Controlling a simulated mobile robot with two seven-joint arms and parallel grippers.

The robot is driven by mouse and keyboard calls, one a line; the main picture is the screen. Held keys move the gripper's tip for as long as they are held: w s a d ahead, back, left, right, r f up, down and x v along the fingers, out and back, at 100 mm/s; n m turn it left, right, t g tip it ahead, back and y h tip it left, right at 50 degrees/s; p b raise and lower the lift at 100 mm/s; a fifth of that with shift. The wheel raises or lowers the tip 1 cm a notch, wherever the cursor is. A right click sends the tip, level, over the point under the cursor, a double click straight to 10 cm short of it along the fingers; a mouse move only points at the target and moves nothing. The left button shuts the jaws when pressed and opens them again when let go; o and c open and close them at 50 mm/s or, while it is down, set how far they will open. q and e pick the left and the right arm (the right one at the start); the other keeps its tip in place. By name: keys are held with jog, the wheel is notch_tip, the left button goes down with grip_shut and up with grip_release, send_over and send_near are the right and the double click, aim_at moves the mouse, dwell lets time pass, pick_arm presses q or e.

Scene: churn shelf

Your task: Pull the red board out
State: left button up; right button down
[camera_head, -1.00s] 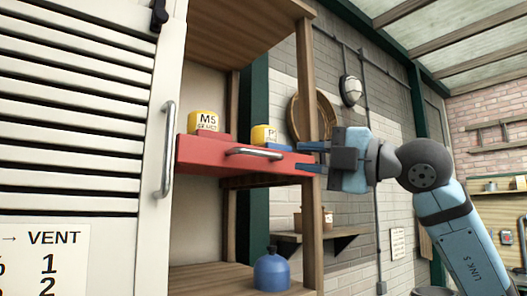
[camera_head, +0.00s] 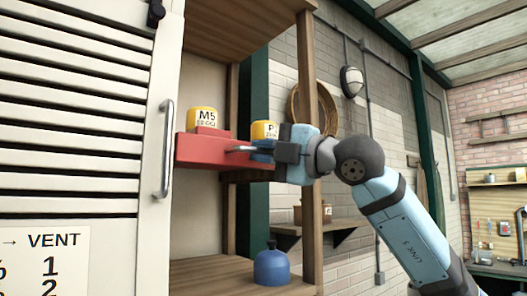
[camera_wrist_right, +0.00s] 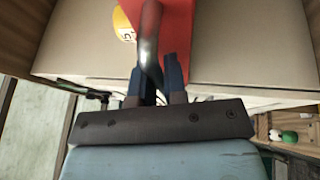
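The red board (camera_head: 205,150) lies level in the wooden shelf, and a metal bar handle (camera_head: 240,149) is on its front. My right gripper (camera_head: 260,151) is at the right part of this handle. In the right wrist view, its two blue fingers (camera_wrist_right: 158,82) stand on either side of the handle (camera_wrist_right: 150,40), with the red board (camera_wrist_right: 178,18) beyond. Whether they pinch the bar is unclear. A yellow M5 jar (camera_head: 202,118) sits on a red base behind the board. A second yellow jar (camera_head: 263,130) is partly hidden by the gripper. My left gripper is not seen.
A white louvred door (camera_head: 75,120) with a vertical handle (camera_head: 165,150) stands close on the left. A blue bottle (camera_head: 271,266) stands on the lower shelf (camera_head: 215,277). The space below the board is open.

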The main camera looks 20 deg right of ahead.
jog(key=shift+s+d+f+b, duration=0.15)
jog(key=shift+s+b, duration=0.2)
jog(key=shift+b, duration=0.05)
pick_arm(q)
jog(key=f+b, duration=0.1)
jog(key=b, duration=0.1)
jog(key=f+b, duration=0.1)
jog(key=b, duration=0.2)
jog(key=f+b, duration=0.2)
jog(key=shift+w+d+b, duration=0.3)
jog(key=shift+b, duration=0.05)
pick_arm(e)
jog(key=s+d, duration=0.3)
jog(key=s, duration=0.6)
jog(key=s+d, duration=0.4)
jog(key=s, duration=0.6)
jog(key=shift+s, duration=0.2)
jog(key=c, duration=1.5)
grip_release()
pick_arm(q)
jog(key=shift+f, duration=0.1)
pick_arm(e)
jog(key=shift+o, duration=0.2)
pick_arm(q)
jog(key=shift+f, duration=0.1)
